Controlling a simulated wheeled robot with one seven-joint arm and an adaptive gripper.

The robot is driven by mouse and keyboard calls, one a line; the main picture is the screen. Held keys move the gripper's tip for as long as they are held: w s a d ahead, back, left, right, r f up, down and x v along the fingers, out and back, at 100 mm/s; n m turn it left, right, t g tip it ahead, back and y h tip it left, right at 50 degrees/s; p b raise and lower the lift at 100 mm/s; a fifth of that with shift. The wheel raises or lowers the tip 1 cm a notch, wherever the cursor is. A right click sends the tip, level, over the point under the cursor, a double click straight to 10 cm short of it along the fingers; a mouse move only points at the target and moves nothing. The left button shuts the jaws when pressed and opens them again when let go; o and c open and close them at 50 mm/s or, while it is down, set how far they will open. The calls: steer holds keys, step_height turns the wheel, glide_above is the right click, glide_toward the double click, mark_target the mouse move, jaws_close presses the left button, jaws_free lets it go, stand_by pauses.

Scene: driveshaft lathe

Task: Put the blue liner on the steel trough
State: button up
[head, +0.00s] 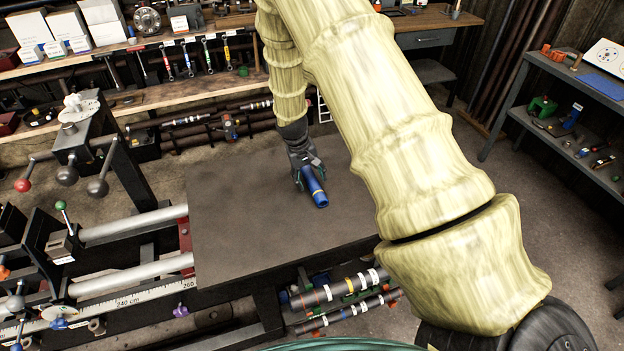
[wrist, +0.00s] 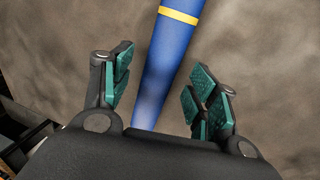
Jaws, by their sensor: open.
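The blue liner (head: 315,187) is a blue tube with a yellow band near one end. It seems to lie on the dark table top, though contact is hard to judge. My gripper (head: 308,176) is over the table at the liner's far end. In the wrist view the liner (wrist: 172,50) runs between the two green-padded fingers of my open gripper (wrist: 160,90), with gaps on both sides. My gripper hides the liner's near end there. I cannot pick out the steel trough with certainty in either view.
The dark table top (head: 250,235) is otherwise bare. Lathe rails and levers (head: 135,275) stand at its left. Several banded shafts (head: 345,290) lie below its front edge. A tool bench (head: 180,85) is behind, and a grey shelf (head: 560,125) with small parts is at the right.

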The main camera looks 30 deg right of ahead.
steer(key=shift+d+f, duration=0.1)
steer(key=shift+f, duration=0.35)
steer(key=c, duration=1.2)
steer(key=shift+r, duration=0.15)
